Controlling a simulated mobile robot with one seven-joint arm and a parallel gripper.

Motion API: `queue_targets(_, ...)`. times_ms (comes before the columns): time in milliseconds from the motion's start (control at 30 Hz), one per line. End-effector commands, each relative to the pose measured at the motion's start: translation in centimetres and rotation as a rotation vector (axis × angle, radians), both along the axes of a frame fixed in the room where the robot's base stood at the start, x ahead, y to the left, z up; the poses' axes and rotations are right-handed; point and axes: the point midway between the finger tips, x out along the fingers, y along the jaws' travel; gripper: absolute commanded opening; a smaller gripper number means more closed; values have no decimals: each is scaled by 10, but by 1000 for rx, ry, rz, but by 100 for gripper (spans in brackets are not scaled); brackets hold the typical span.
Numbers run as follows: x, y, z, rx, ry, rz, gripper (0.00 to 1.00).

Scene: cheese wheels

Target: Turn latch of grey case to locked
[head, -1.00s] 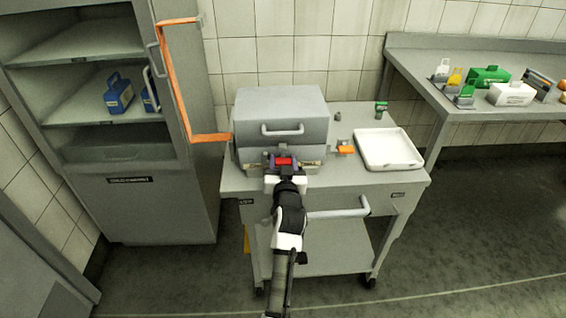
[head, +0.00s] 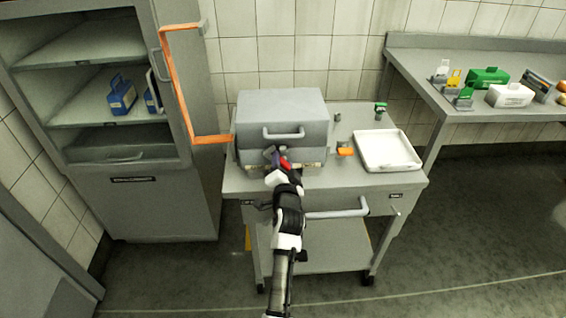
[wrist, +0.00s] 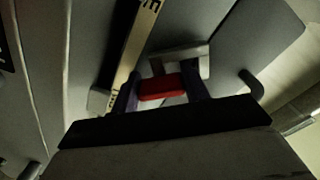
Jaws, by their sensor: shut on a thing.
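The grey case (head: 282,105) stands on the trolley's left side with its lid down and a bar handle on its front. Its red latch (head: 285,163) is low on the front face. My gripper (head: 278,159) is at the front of the case, rolled at a slant, and shut on the latch. In the wrist view the red latch (wrist: 163,88) sits between the two dark fingers, with a grey plate behind it. A pale lettered label strip (wrist: 135,50) runs beside it. My gripper hides part of the latch, and I cannot read its lock position.
The trolley top (head: 340,180) also bears a white tray (head: 387,148), an orange item (head: 345,151) and a small green-topped item (head: 380,109). An open cabinet (head: 130,180) with an orange-framed door stands left. A side bench (head: 480,55) with coloured cases is at right.

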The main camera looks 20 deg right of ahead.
Motion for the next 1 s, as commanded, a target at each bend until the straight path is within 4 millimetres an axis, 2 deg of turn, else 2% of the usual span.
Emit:
queue_targets(667, 0, 0, 1, 62, -19, 0, 23)
queue_targets(700, 0, 0, 1, 62, -19, -1, 48)
queue_targets(733, 0, 0, 1, 62, -19, -1, 52)
queue_targets(767, 0, 0, 1, 62, -19, -1, 55)
queue_targets(1000, 0, 0, 0, 61, -18, -1, 55)
